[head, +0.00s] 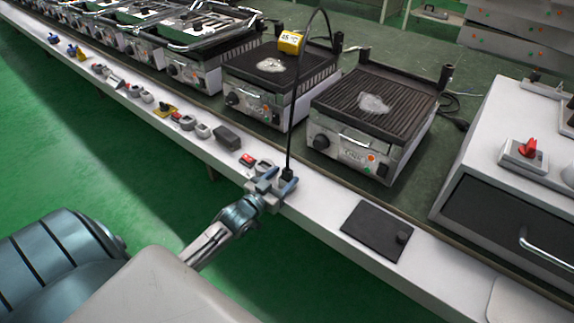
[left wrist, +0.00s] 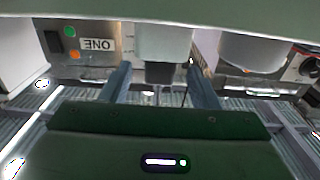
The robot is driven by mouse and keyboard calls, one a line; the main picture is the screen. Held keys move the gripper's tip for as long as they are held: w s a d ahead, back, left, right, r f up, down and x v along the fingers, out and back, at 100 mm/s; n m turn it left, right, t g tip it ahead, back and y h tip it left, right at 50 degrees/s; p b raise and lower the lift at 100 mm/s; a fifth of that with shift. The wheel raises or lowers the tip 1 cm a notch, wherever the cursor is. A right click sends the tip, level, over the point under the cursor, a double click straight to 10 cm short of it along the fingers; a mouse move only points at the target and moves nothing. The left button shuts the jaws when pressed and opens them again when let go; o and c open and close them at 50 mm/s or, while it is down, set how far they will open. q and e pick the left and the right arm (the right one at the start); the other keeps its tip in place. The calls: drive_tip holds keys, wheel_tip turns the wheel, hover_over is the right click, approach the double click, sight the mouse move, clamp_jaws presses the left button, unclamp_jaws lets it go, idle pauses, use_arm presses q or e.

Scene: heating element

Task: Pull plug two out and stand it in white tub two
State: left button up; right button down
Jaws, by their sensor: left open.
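A black plug (head: 287,174) with a black cable rising from it stands at the front edge of the white counter strip. My left gripper (head: 272,186) is open right at it. In the left wrist view the two fingers (left wrist: 160,84) stand apart, one on each side of a dark block (left wrist: 165,73) under a white housing (left wrist: 163,40); contact cannot be told. A white round tub (left wrist: 252,52) shows to the right there. A small whitish round item (head: 262,166) lies left of the plug in the head view. I cannot read a tub number. My right gripper is not in view.
Two ribbed grills (head: 375,105) (head: 270,70) stand behind the strip. A yellow tag (head: 291,42) hangs by the cable. A black pad (head: 378,230) lies at right, beside a white box (head: 490,165). Several small items line the strip leftward. A panel marked ONE (left wrist: 98,44) appears upside down.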

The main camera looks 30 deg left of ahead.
use_arm(q)
drive_tip(key=s+p, duration=0.3)
drive_tip(key=s, duration=0.3)
drive_tip(key=shift+s+a+p, duration=0.15)
drive_tip(key=shift+a+p, duration=0.05)
drive_tip(key=shift+p, duration=0.1)
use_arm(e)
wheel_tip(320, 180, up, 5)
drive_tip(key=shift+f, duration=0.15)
use_arm(q)
drive_tip(key=shift+f, duration=0.1)
